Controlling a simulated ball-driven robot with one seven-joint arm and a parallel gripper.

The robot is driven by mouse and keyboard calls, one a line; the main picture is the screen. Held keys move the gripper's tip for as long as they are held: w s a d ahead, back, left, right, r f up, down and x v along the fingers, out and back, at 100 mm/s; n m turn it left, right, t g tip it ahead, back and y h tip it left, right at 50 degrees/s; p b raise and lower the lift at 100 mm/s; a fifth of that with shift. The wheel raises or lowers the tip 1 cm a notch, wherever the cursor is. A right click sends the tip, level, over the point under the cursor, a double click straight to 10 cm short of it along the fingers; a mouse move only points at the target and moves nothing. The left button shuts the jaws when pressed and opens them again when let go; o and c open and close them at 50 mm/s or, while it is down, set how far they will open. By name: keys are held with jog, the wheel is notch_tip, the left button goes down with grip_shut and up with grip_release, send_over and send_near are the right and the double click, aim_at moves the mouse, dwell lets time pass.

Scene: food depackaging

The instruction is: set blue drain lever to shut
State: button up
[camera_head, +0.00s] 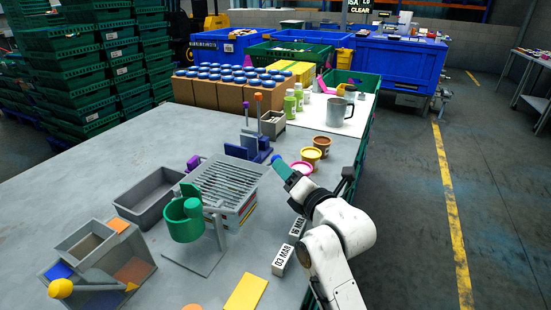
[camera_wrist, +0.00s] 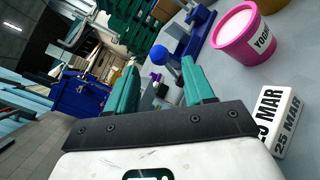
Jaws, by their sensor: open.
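A blue ball knob, which looks like the end of the blue drain lever, shows in the wrist view (camera_wrist: 158,54) just past my fingertips, roughly between them. In the head view the knob (camera_head: 276,158) sits at the tip of my gripper (camera_head: 281,167), beside a dark blue stand (camera_head: 257,150). My gripper also shows in the wrist view (camera_wrist: 160,68), with its two teal fingers apart and nothing between them. I cannot tell if they touch the knob. The lever's rod and its angle are mostly hidden.
A pink yogurt cup (camera_wrist: 245,40) stands close to the right of my fingers. A white date block (camera_wrist: 280,120) is nearer. A slatted drain rack (camera_head: 228,183) and a green cup on a stand (camera_head: 184,220) are to the left. Bare table lies at far left.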

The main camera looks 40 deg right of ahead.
jog(key=x, duration=0.6)
jog(key=shift+w+d, duration=0.1)
grip_shut()
dwell(0.4)
